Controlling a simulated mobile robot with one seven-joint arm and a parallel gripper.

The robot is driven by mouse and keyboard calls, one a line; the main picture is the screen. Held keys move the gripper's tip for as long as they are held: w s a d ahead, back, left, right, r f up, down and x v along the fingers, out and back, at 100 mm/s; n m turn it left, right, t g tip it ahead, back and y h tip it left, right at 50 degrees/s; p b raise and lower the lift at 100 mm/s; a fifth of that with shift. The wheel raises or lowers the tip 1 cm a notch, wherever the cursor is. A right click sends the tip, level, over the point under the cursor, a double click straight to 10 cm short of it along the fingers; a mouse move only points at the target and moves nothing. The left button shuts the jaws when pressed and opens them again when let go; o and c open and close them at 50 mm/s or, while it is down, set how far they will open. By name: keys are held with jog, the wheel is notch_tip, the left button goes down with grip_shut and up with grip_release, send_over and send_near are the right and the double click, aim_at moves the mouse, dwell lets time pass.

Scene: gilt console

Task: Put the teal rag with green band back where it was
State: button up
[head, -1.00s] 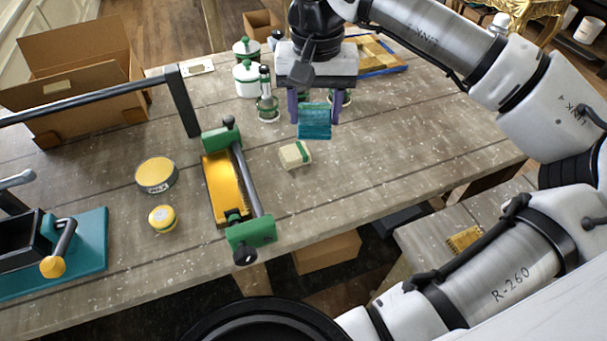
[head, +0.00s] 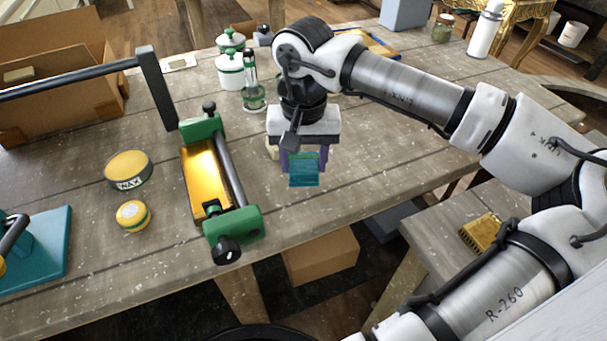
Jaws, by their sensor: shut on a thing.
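The teal rag (head: 304,176) hangs between the purple fingers of my gripper (head: 303,162), which is shut on it. A strip of green shows near its upper edge; the rest of the band is hidden by the gripper. The rag is over the front middle part of the wooden workbench (head: 370,190), to the right of the green-ended roller frame. I cannot tell whether its lower edge touches the bench top.
A cream block (head: 271,149) is mostly hidden behind my gripper. The roller frame (head: 236,238) with a gold plate, a wax tin (head: 129,169) and a small yellow tin (head: 133,216) stand left. Green-lidded jars (head: 230,72) stand behind. The bench right of the rag is clear.

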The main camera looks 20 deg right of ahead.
aim_at(303, 164)
jog(key=shift+f+b, duration=0.55)
jog(key=shift+f, duration=0.95)
jog(key=shift+f, duration=0.1)
jog(key=o, duration=0.9)
jog(key=shift+o, duration=0.2)
notch_tip(303, 164, up, 12)
jog(key=b, duration=0.1)
